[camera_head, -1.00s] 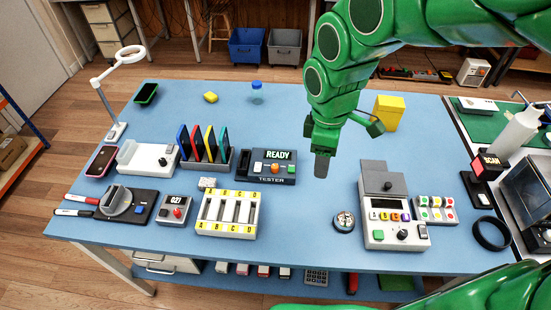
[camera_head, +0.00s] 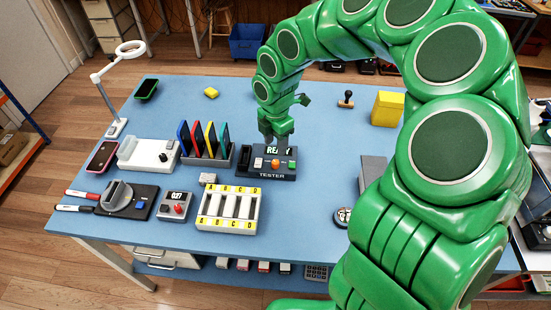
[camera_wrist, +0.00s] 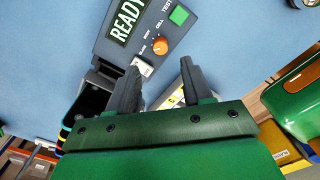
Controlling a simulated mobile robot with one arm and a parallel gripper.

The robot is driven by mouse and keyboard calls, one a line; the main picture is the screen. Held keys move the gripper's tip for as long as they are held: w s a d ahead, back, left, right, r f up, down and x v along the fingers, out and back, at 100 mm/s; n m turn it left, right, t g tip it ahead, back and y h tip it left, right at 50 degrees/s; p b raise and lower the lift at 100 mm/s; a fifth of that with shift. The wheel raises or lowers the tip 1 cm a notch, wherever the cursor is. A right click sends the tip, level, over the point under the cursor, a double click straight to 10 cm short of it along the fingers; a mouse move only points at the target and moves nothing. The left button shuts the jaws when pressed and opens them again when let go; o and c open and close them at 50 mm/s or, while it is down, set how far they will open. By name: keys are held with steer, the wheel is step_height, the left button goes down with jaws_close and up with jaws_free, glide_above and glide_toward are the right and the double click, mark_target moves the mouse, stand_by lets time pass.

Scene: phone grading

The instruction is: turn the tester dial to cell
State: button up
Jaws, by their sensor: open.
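The dark tester (camera_head: 252,172) lies mid-table with its lit READY display partly hidden by my gripper in the head view. Its orange dial (camera_head: 276,164) is below the display; it also shows in the wrist view (camera_wrist: 160,46), with small labels around it, one reading CELL. The dial's pointer is too small to read. A white switch (camera_wrist: 143,66) and a green button (camera_wrist: 179,15) sit on either side of it. My gripper (camera_wrist: 158,76) is open and empty, above the tester's panel. In the wrist view the dial is beyond the fingertips, roughly between them and apart from both.
A rack of coloured slabs (camera_head: 206,150) stands close left of the tester. A white tray marked A to D (camera_head: 228,208) is in front. A rubber stamp (camera_head: 346,100) and yellow box (camera_head: 388,108) stand behind right. My arm covers much of the table's right side.

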mark_target(276, 162)
steer(key=shift+f, duration=3.8)
jaws_close()
